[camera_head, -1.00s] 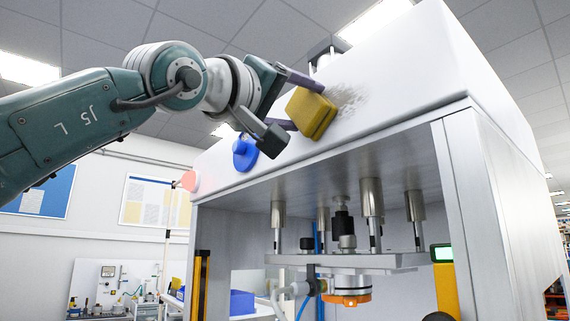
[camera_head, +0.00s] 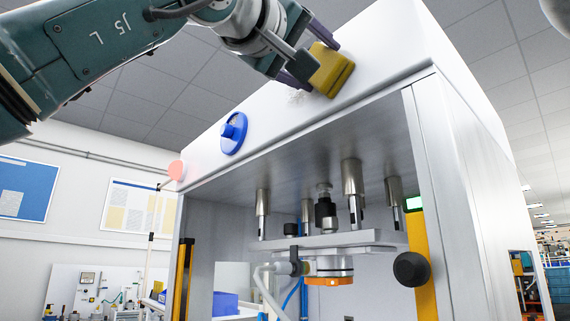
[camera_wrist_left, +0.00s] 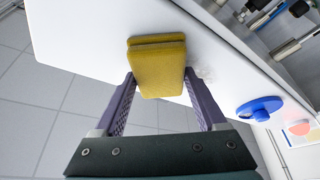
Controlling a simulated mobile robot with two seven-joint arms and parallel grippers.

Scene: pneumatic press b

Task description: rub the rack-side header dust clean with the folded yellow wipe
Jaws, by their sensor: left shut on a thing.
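My left gripper (camera_head: 309,57) is shut on the folded yellow wipe (camera_head: 333,72). In the head view the wipe is against, or very close to, the sloping white front face of the press header (camera_head: 385,58); exact contact cannot be told. A faint grey dust smudge (camera_head: 298,97) shows on the header just left of and below the wipe. In the left wrist view the wipe (camera_wrist_left: 158,66) sits between the two purple fingers, and a light dust trace (camera_wrist_left: 207,75) shows at its right. Header surface under the wipe is hidden. My right gripper is not in view.
A blue round knob (camera_head: 233,133) and a pinkish round button (camera_head: 177,170) stick out of the header left of the wipe. Below are the press guide rods and plate (camera_head: 335,240). A black knob (camera_head: 411,269) is on the right post. The header right of the wipe is clear.

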